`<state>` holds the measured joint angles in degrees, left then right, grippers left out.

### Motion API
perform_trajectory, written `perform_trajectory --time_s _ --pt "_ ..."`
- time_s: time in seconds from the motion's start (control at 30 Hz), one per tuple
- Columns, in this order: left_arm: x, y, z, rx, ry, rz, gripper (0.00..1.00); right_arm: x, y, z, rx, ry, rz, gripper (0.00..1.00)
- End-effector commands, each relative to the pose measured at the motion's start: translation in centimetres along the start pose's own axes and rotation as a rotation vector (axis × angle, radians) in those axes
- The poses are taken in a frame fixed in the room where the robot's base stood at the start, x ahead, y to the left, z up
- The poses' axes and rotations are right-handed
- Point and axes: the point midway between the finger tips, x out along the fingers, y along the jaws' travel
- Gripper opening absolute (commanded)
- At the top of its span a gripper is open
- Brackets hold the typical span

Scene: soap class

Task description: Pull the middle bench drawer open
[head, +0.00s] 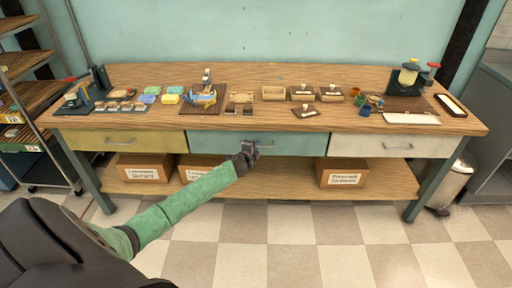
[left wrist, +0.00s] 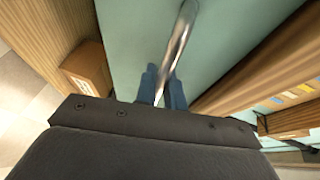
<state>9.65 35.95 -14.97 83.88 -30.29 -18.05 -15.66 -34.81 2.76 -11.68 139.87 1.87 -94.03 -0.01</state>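The middle bench drawer (head: 310,144) has a teal front and looks flush with its neighbours, so it appears closed. Its metal bar handle (head: 266,147) is at the middle of the front. My left gripper (head: 249,148) is at the handle's left part. In the left wrist view, the silver handle (left wrist: 181,38) runs between the two blue fingers of my left gripper (left wrist: 161,88). The fingers are close together, with the handle between them, and look shut on it. The teal front (left wrist: 225,40) fills the area behind. My right gripper is not in view.
A yellow drawer (head: 150,141) is left and a cream drawer (head: 350,147) right. Soap-making items and wooden trays (head: 274,93) stand on the wooden bench top (head: 300,72). Labelled boxes (head: 340,170) sit on the lower shelf (head: 270,186). The checkered floor in front is clear.

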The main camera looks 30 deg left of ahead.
Motion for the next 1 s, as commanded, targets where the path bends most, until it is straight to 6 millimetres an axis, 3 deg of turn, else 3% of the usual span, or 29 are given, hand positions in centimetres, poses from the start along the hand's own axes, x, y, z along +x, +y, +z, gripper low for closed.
perform_trajectory --time_s 0.37,0.7,1.0 --pt "-1.4 0.5 -0.6 -0.001 0.001 0.003 0.0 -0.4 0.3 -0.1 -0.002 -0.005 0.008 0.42" --pt "-7.2 1.8 -3.0 -0.003 0.001 0.004 0.0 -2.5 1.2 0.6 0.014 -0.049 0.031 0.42" --pt "-14.1 3.3 -5.8 -0.004 -0.001 0.005 0.0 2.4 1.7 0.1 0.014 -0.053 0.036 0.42"
